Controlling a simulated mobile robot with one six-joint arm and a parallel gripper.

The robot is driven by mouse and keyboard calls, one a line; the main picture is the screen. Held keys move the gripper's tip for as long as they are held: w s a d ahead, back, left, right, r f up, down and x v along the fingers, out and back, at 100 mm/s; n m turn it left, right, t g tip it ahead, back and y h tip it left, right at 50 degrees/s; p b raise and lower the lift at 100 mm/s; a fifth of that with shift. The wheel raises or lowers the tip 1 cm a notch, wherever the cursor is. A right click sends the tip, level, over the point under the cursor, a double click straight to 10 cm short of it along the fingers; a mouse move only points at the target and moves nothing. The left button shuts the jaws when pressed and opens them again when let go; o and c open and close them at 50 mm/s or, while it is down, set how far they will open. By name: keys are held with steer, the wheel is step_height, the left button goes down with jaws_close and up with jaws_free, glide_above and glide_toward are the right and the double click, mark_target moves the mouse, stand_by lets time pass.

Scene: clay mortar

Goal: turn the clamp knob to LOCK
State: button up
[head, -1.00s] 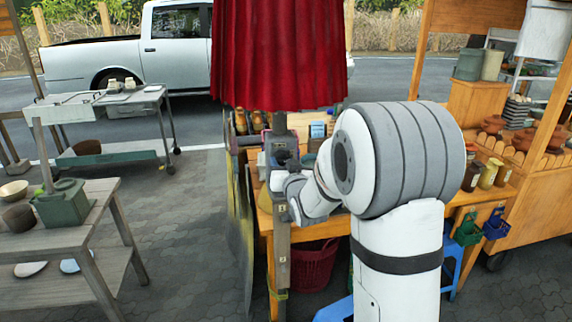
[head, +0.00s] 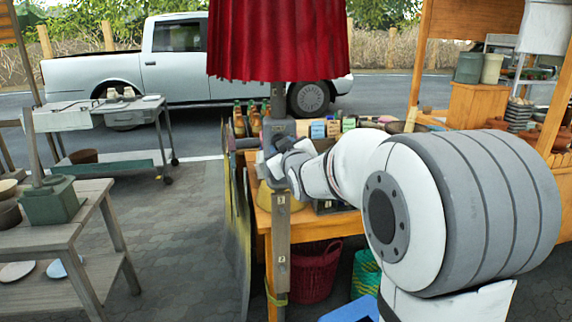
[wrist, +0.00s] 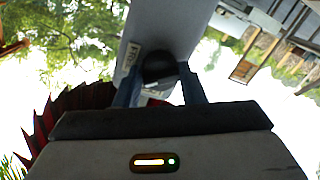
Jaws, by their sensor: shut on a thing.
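The clamp knob (wrist: 158,66) is a dark round knob on a grey plate (wrist: 185,28) in the wrist view. The two blue-grey fingers of my gripper (wrist: 160,82) stand on either side of it and are shut on it. A white label reading FREE (wrist: 129,60) is on the plate, left of the knob. No LOCK label can be read. In the head view my gripper (head: 270,165) is at the upper part of a grey upright post (head: 282,235). There the knob is hidden behind my gripper and wrist.
A red fabric canopy (head: 278,40) hangs above the post. A wooden stall table (head: 345,222) with jars and small boxes stands behind my arm. A red basket (head: 315,270) sits below it. A grey table (head: 75,200) is at left; paved floor between is clear.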

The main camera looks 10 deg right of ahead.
steer(key=n+b, duration=1)
steer(key=b, duration=0.4)
steer(key=shift+a+r+h+b, duration=0.1)
steer(key=shift+h+b, duration=0.25)
steer(key=shift+h, duration=0.05)
steer(key=shift+r+n, duration=0.2)
steer(key=shift+n, duration=0.2)
steer(key=o, duration=1)
steer(key=shift+f, duration=0.1)
steer(key=s, duration=0.7)
steer(key=shift+s+r, duration=0.25)
steer(key=shift+s, duration=0.15)
